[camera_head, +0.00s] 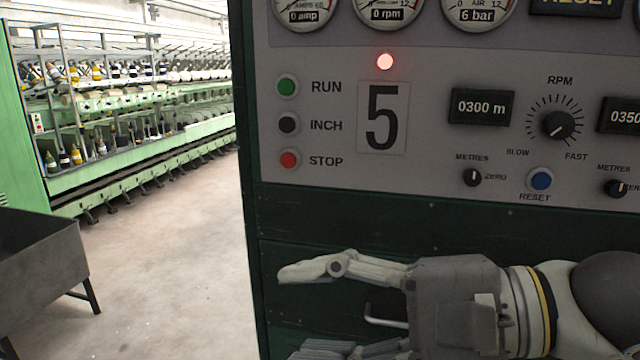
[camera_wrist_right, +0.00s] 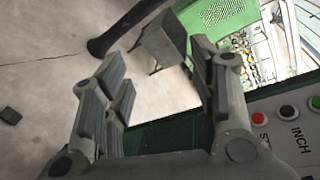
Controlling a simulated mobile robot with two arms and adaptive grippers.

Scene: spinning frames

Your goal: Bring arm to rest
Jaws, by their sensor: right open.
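My right gripper (camera_head: 293,312) comes in from the right in the head view, low in front of the dark green machine front, below the control panel (camera_head: 430,150). Its fingers point left and are spread apart with nothing between them. The lower finger is partly cut off by the bottom edge. In the right wrist view the open fingers (camera_wrist_right: 160,88) show floor and part of the green machine between and beyond them. I cannot tell whether the gripper touches the machine. My left gripper is not in view.
The panel carries a green RUN button (camera_head: 287,86), black INCH button (camera_head: 288,123), red STOP button (camera_head: 289,159) and a lit red lamp (camera_head: 385,62). A grey metal bin (camera_head: 40,262) stands at left. A green spinning frame (camera_head: 140,150) stands behind; the floor between is clear.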

